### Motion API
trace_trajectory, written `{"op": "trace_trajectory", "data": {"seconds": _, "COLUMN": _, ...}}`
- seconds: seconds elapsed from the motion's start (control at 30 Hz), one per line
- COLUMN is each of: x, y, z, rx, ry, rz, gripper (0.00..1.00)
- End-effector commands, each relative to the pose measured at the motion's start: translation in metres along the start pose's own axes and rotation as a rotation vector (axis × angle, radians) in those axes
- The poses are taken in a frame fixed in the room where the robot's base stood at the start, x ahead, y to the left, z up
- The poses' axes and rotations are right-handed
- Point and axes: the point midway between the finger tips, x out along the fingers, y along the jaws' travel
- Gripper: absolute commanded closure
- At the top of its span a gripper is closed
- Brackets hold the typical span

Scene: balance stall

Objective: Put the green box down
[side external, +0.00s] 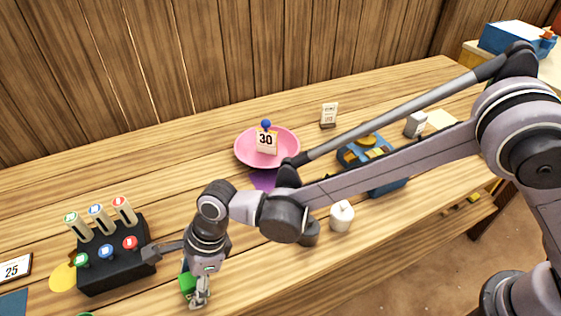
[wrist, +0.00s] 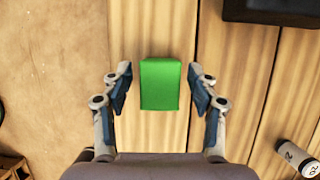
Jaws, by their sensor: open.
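The green box (wrist: 160,84) sits on the wooden table top close to its front edge. My gripper (wrist: 160,87) is open around it, with one finger on each side and a visible gap between each finger and the box. In the side view, my gripper (side external: 195,290) points down at the front of the table. A part of the green box (side external: 187,283) shows beside the fingers; the rest is hidden behind them.
A black block (side external: 108,262) with several coloured knobs and tubes stands left of my gripper. A pink bowl (side external: 282,155) with a "30" card is farther back. A white weight (side external: 342,217) stands to the right. The table's front edge (wrist: 133,150) is close to the box.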

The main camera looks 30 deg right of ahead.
Motion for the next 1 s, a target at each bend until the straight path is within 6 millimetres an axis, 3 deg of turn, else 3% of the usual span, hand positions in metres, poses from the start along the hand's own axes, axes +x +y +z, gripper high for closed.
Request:
{"op": "trace_trajectory", "data": {"seconds": 0.27, "x": -0.017, "y": 0.0, "z": 0.001, "rx": 0.001, "ry": 0.0, "rz": 0.0, "gripper": 0.4}}
{"op": "trace_trajectory", "data": {"seconds": 0.7, "x": -0.096, "y": 0.0, "z": 0.001, "rx": 0.001, "ry": 0.0, "rz": 0.0, "gripper": 0.4}}
{"op": "trace_trajectory", "data": {"seconds": 1.0, "x": -0.125, "y": -0.002, "z": -0.002, "rx": -0.009, "ry": 0.0, "rz": -0.006, "gripper": 0.4}}
